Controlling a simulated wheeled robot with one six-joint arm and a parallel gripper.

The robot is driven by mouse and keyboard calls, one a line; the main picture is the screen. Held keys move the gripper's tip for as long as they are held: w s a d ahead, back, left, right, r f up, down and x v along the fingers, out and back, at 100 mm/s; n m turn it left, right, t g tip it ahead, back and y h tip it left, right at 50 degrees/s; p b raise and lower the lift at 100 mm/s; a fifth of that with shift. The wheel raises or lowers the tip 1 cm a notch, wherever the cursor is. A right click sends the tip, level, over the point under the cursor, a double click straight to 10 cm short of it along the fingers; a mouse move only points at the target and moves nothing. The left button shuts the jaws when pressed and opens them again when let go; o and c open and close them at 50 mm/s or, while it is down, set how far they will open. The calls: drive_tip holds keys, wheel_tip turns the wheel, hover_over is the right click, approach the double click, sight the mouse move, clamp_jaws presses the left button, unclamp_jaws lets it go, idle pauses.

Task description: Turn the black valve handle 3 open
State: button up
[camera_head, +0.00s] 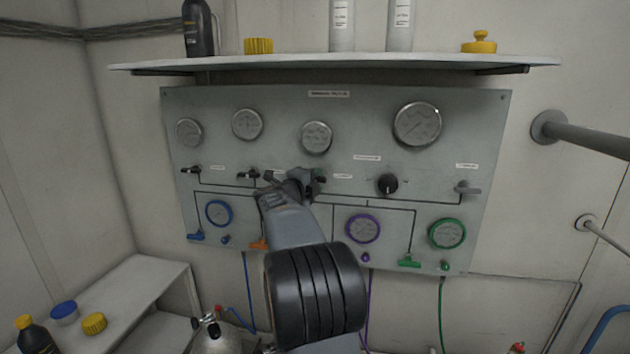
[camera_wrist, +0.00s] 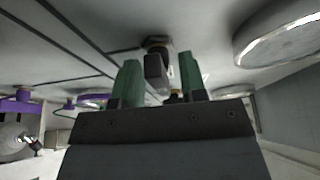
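A row of black valve handles runs across the middle of the grey panel (camera_head: 440,180). The first handle (camera_head: 190,170) and second handle (camera_head: 248,174) show at the left. My gripper (camera_head: 312,180) is at the panel just right of them, where it largely hides the third handle's place in the head view. In the wrist view, a black handle (camera_wrist: 157,70) on a brass-coloured fitting lies between the two green fingers of my gripper (camera_wrist: 160,78). The fingers are apart, with gaps visible beside the handle. Whether either finger touches it cannot be told.
A black round knob (camera_head: 387,185) and a grey lever (camera_head: 467,189) lie right of my gripper. Round gauges (camera_head: 417,124) sit above, with an orange handle (camera_head: 259,244) and a green handle (camera_head: 409,263) below. A shelf (camera_head: 340,63) juts out over the panel.

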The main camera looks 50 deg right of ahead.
drive_tip(key=shift+c, duration=0.3)
clamp_jaws()
drive_tip(key=n+t+h+b, duration=0.1)
drive_tip(key=n, duration=0.3)
drive_tip(key=shift+f+b, duration=0.15)
drive_tip(key=shift+b, duration=0.25)
drive_tip(key=n+t+h+b, duration=0.1)
drive_tip(key=n+b, duration=0.1)
drive_tip(key=n, duration=0.2)
drive_tip(key=n+t+b, duration=0.1)
drive_tip(key=n, duration=0.2)
drive_tip(key=n+t+b, duration=0.1)
drive_tip(key=n, duration=0.2)
drive_tip(key=shift+t+h, duration=0.3)
drive_tip(key=shift+n+t+b, duration=1.2)
drive_tip(key=shift+n+t, duration=0.2)
drive_tip(key=shift+n, duration=1.6)
